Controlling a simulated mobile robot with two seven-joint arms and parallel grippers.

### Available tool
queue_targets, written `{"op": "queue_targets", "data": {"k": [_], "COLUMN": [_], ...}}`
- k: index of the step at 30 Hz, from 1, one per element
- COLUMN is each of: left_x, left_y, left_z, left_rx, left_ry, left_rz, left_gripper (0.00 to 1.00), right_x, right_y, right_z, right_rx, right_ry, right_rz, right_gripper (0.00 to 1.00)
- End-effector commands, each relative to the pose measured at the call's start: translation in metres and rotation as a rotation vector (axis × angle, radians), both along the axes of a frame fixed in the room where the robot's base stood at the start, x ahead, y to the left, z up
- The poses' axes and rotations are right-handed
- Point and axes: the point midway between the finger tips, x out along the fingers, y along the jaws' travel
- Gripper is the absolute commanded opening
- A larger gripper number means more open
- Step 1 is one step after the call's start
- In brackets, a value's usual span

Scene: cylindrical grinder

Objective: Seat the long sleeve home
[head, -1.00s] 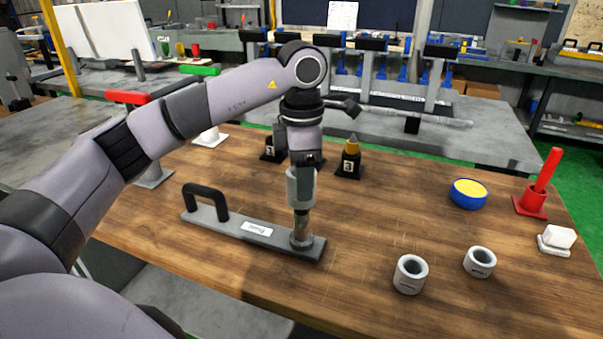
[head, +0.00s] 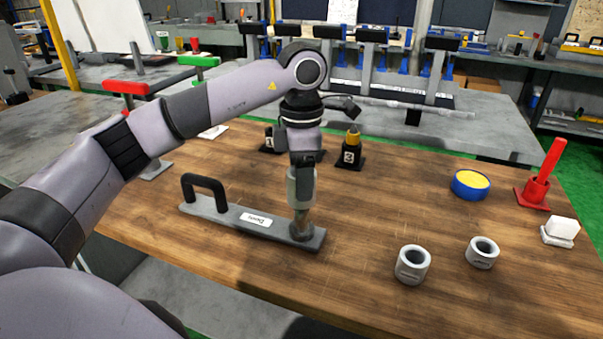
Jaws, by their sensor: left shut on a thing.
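My left gripper (head: 301,203) points straight down over the right end of a grey base plate (head: 225,216). My right gripper is out of view.
Two short grey rings, a nearer one (head: 412,265) and a farther one (head: 482,252), stand to the right. A blue-and-yellow round tin (head: 470,185), a red holder (head: 537,190) and a white block (head: 558,231) are farther right.

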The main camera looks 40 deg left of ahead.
Motion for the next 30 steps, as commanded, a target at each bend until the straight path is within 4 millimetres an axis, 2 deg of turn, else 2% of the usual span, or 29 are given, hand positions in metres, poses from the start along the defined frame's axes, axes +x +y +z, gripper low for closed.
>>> {"op": "queue_targets", "data": {"k": [30], "left_x": [0.000], "left_y": [0.000], "left_z": [-0.026], "left_rx": [0.000], "left_ry": [-0.001], "left_rz": [0.000], "left_gripper": [0.14], "right_x": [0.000], "right_y": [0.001], "right_z": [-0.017], "right_rx": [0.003], "right_ry": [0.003], "right_rz": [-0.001], "right_gripper": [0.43]}}
